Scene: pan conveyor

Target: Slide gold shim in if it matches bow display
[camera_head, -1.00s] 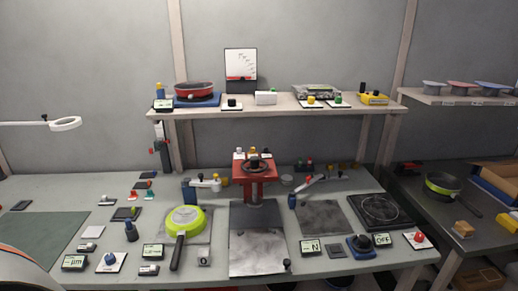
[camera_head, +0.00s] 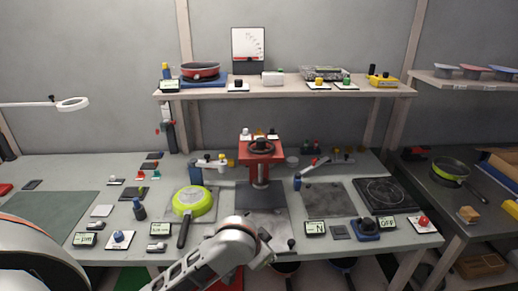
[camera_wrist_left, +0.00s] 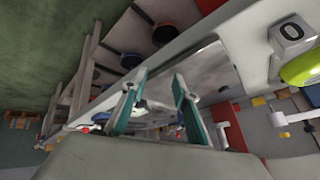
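I cannot clearly pick out a gold shim in either view. Several small displays stand on the bench: one at the left (camera_head: 84,240), one beside the pan handle (camera_head: 159,229), one reading N (camera_head: 315,227) and one reading OFF (camera_head: 386,222). Which is the bow display I cannot tell. A lime-green pan (camera_head: 194,201) lies left of the red press (camera_head: 261,150), its black handle toward the front. My left gripper (camera_head: 266,260) is over the bench's front edge, before the press; its teal fingers (camera_wrist_left: 154,88) are spread with nothing between them. My right gripper is not in view.
A shelf (camera_head: 292,91) above the bench holds a red pan (camera_head: 200,70). A hotplate (camera_head: 384,194) and a red button (camera_head: 423,220) are at the right. The green mat (camera_head: 50,218) is clear.

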